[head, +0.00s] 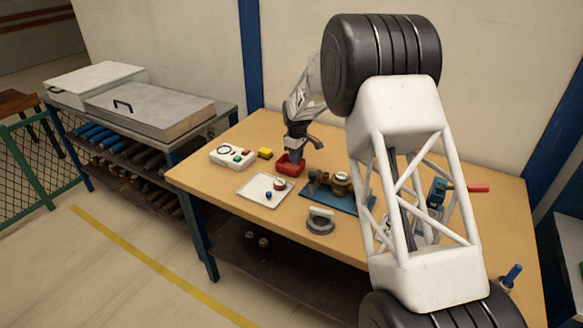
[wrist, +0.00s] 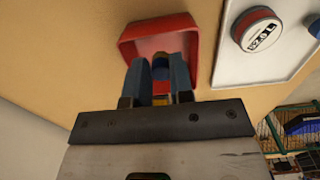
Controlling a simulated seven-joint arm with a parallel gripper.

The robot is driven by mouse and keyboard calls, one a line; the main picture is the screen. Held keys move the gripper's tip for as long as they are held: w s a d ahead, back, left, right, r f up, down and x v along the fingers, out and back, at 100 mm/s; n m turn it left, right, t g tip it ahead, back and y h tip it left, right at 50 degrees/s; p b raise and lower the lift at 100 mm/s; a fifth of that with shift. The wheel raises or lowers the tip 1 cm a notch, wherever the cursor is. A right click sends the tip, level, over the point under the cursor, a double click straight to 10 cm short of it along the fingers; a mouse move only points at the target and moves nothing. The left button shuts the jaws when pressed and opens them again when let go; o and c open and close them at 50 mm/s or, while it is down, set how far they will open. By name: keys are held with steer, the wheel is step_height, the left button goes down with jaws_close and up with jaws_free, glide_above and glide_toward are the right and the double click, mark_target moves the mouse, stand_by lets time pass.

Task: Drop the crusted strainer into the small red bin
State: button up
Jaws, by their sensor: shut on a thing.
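The small red bin (head: 290,168) stands on the wooden table, left of the middle. It also shows at the top of the wrist view (wrist: 128,40), with its open side facing my fingers. My gripper (head: 294,150) is over the bin in the head view. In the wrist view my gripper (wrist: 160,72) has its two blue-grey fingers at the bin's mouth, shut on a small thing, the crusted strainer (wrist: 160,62). Only a narrow part of the strainer shows between the fingers. I cannot make out its crust or its full shape.
A white tray (head: 252,188) with a red-and-white gauge and a blue knob lies in front of the bin. A white box with buttons (head: 232,156) and a yellow block (head: 265,153) stand left. A blue fixture with brass parts (head: 345,200) stands right.

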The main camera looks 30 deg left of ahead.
steer(key=o, duration=0.8)
steer(key=shift+r, duration=3.9)
